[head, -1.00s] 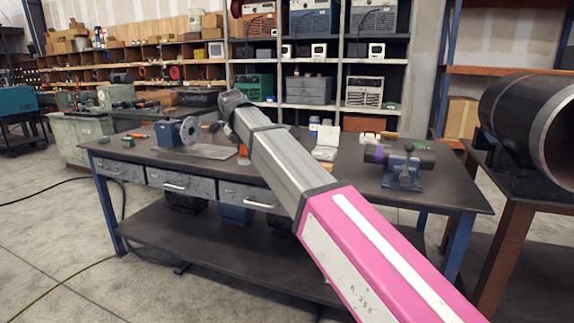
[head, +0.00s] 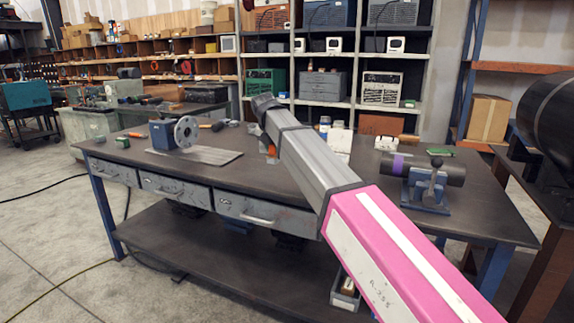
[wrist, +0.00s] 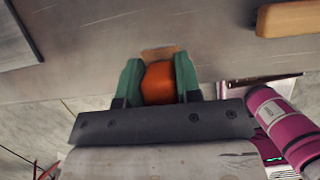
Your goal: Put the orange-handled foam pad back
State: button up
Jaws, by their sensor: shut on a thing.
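In the wrist view my gripper (wrist: 159,85) has its two green fingers closed on an orange handle (wrist: 160,82). A tan edge shows just beyond the handle; the foam of the pad is mostly hidden. In the head view a small patch of the orange handle (head: 271,153) shows beside my grey and pink arm, above the workbench (head: 215,183). My fingers are hidden there behind the arm. I cannot tell whether the pad touches the bench top.
A blue fixture with a round flange (head: 186,132) stands on the bench at left, by a flat metal plate (head: 205,155). At right a dark pipe with a purple band (head: 438,170) sits in a blue clamp (head: 424,193). A white open case (head: 338,143) lies behind my arm.

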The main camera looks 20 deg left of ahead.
jog(key=shift+w+d+f, duration=0.5)
jog(key=shift+w+f, duration=0.3)
jog(key=shift+f, duration=0.45)
jog(key=shift+w+d+f, duration=0.5)
jog(key=shift+w+f, duration=0.25)
jog(key=shift+f, duration=0.45)
jog(key=shift+w+d+f, duration=0.5)
jog(key=shift+w+f, duration=0.3)
jog(key=shift+f, duration=0.45)
jog(key=shift+f, duration=0.15)
jog(key=o, duration=0.9)
jog(key=v, duration=1.2)
